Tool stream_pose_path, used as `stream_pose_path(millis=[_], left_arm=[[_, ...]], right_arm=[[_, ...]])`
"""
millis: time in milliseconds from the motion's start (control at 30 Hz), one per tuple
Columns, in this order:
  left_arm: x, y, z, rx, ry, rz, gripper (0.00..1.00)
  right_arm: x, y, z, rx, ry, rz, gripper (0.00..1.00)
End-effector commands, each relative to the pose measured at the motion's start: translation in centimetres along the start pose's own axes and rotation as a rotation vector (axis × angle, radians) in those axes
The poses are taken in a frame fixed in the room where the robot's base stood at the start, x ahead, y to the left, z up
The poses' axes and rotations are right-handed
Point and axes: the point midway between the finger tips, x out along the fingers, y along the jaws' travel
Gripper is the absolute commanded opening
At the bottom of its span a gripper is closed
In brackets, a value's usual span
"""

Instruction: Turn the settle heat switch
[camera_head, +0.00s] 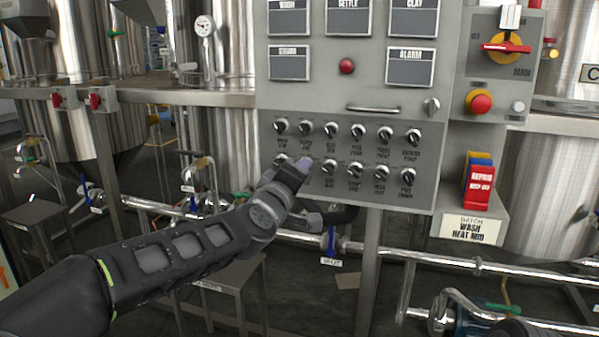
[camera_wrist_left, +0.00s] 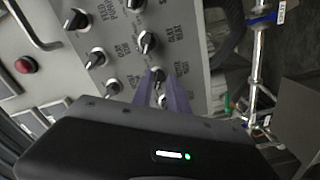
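The grey control panel (camera_head: 440,110) carries two rows of small black-and-silver rotary switches. Their labels are too small to read surely, so I cannot tell which one is the settle heat switch. My left gripper (camera_head: 303,163) is at the lower row, near its left end, and hides part of it. In the left wrist view its two purple fingers (camera_wrist_left: 167,84) stand apart, with a gap between them. A switch (camera_wrist_left: 158,76) shows at the fingertips, and another (camera_wrist_left: 163,100) shows in the gap. I cannot tell whether the fingers touch either. My right gripper is not in view.
A red lamp (camera_head: 346,66) and a handle (camera_head: 373,108) are above the switches. A red emergency button (camera_head: 480,102) and red repair tags (camera_head: 478,180) are to the right. Steel tanks (camera_head: 555,190) and pipes (camera_head: 400,255) surround the panel.

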Motion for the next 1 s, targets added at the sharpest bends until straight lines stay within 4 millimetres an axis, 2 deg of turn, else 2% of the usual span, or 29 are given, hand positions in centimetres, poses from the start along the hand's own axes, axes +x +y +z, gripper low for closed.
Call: stream_pose_path(millis=[133, 467, 567, 900, 1000], left_arm=[[0.0, 0.1, -0.1, 0.001, 0.002, 0.001, 0.31], [-0.5, 0.2, -0.2, 0.002, 0.003, 0.003, 0.31], [-1.5, 0.2, -0.2, 0.002, 0.004, 0.003, 0.31], [-6.8, 0.2, -0.1, 0.002, 0.003, 0.002, 0.31], [-7.6, 0.1, -0.1, 0.002, 0.002, 0.002, 0.31]], right_arm=[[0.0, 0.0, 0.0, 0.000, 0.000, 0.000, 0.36], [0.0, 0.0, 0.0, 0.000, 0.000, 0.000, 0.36], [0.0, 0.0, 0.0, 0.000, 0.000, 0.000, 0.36], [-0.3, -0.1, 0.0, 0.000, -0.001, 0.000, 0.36], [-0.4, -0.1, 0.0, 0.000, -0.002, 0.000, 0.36]])
